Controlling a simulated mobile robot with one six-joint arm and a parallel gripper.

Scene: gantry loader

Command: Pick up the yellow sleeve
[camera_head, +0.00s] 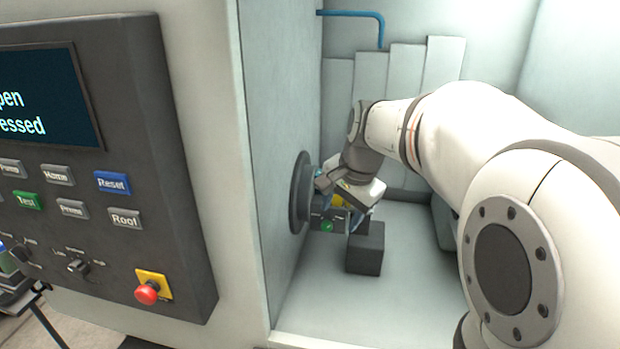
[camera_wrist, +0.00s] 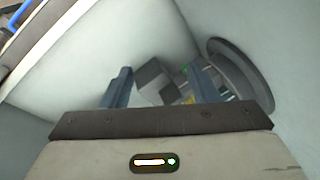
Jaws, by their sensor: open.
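The yellow sleeve (camera_head: 337,201) shows as a small yellow patch beside the dark round chuck (camera_head: 299,193) in the head view. My gripper partly hides it. My gripper (camera_head: 341,205) is at the chuck, with one finger to either side of the yellow patch. In the wrist view my gripper (camera_wrist: 160,72) has its two blue-grey fingers spread wide apart. A small yellowish spot shows near the right finger there, too small to tell what it is. I cannot tell whether either finger touches the sleeve.
A dark block (camera_head: 365,249) stands on the pale enclosure floor just below my gripper; a grey block (camera_wrist: 154,80) shows between the fingers in the wrist view. The chuck wall is close at left. A control panel (camera_head: 90,170) is outside. Floor to the right is clear.

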